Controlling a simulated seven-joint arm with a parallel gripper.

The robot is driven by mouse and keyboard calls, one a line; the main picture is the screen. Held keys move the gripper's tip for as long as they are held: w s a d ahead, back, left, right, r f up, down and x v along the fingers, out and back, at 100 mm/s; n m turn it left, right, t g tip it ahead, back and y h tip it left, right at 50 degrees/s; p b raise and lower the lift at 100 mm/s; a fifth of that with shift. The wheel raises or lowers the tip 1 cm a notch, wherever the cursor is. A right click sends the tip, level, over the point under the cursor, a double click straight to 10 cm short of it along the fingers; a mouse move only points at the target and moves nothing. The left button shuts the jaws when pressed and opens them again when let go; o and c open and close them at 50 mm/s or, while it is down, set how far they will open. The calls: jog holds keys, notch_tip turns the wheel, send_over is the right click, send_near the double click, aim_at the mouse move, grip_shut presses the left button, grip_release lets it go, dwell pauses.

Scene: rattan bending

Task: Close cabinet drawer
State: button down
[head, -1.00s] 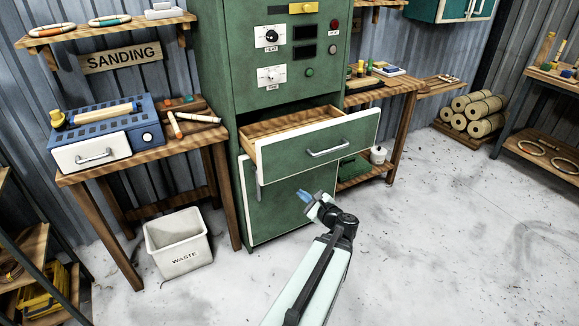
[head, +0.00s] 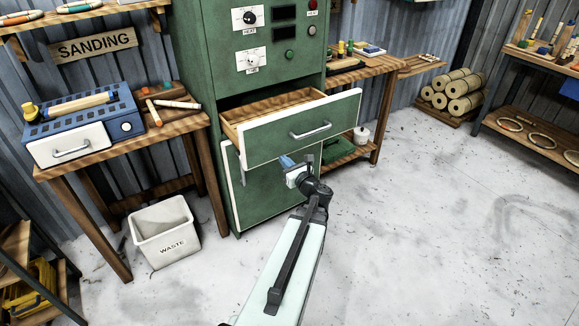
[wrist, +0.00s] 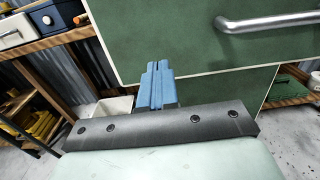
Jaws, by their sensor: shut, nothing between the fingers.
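The green cabinet (head: 200,95) stands at the back centre of the head view. Its drawer (head: 270,135) is pulled out, with a wooden inside and a green front that has a white edge and a metal handle (head: 310,131). In the wrist view the drawer front (wrist: 160,35) fills the upper middle, with the handle (wrist: 270,22) at upper right. My gripper (head: 286,161) is shut and empty, just below the lower edge of the drawer front in the head view. Its blue fingers (wrist: 157,84) overlap that edge in the wrist view; I cannot tell whether they touch it.
A lower green door (head: 275,195) with a side handle is beneath the drawer. A wooden table with a blue machine (head: 80,125) stands left, with a white waste bin (head: 165,232) by it. A wooden bench (head: 375,75) is right. The floor at right is clear.

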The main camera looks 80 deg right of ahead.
aim_at(268, 145)
jog(key=x, duration=0.9)
jog(key=x, duration=2.2)
jog(key=shift+d+f, duration=0.1)
jog(key=shift+f, duration=0.05)
jog(key=shift+x, duration=1)
jog(key=shift+w+d, duration=0.15)
jog(key=shift+w, duration=0.05)
jog(key=shift+s, duration=0.1)
jog(key=v, duration=1.5)
